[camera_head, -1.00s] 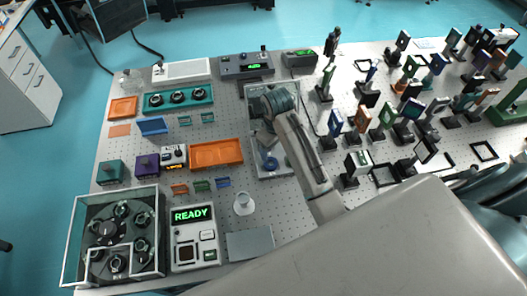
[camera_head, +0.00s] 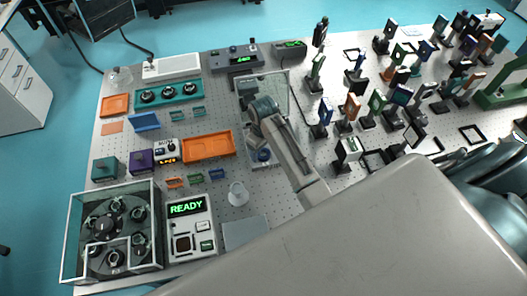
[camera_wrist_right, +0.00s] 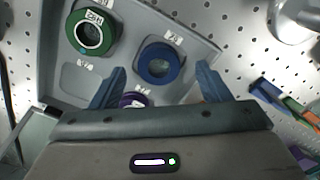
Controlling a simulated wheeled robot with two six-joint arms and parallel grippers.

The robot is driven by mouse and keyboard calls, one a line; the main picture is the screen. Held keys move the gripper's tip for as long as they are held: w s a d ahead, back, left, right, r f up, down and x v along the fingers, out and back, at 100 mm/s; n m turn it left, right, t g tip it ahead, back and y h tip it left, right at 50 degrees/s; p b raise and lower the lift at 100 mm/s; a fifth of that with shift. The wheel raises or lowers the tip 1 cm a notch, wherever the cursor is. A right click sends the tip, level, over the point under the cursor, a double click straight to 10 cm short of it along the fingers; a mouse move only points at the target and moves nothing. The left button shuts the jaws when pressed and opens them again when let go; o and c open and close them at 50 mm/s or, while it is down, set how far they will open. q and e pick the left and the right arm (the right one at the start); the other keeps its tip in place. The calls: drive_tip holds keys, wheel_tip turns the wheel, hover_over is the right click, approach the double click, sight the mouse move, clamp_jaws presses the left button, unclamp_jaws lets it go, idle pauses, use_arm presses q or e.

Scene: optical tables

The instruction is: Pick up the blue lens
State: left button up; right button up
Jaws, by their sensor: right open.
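The blue lens (camera_wrist_right: 160,63) is a ring lying in a slot of a grey tray (camera_wrist_right: 215,53), with a small label beside it. In the head view the blue lens (camera_head: 264,155) shows at the tray's near end, beside my right arm. My right gripper (camera_wrist_right: 160,84) is open, its two fingers spread to the left and right of the blue lens's near side, with nothing between them held. In the head view my right gripper (camera_head: 251,128) is over the tray, largely hidden by its own wrist. My left gripper is not in view.
A green lens (camera_wrist_right: 91,33) and a partly hidden purple lens (camera_wrist_right: 134,99) sit in the same tray. A white round stand (camera_head: 238,194) and an orange tray (camera_head: 208,147) are nearby. Several mounted optics (camera_head: 348,150) stand to the right of my arm.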

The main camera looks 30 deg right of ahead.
drive_tip(key=shift+w+f, duration=0.15)
drive_tip(key=shift+f, duration=0.75)
drive_tip(key=c, duration=1.1)
drive_tip(key=shift+r, duration=0.1)
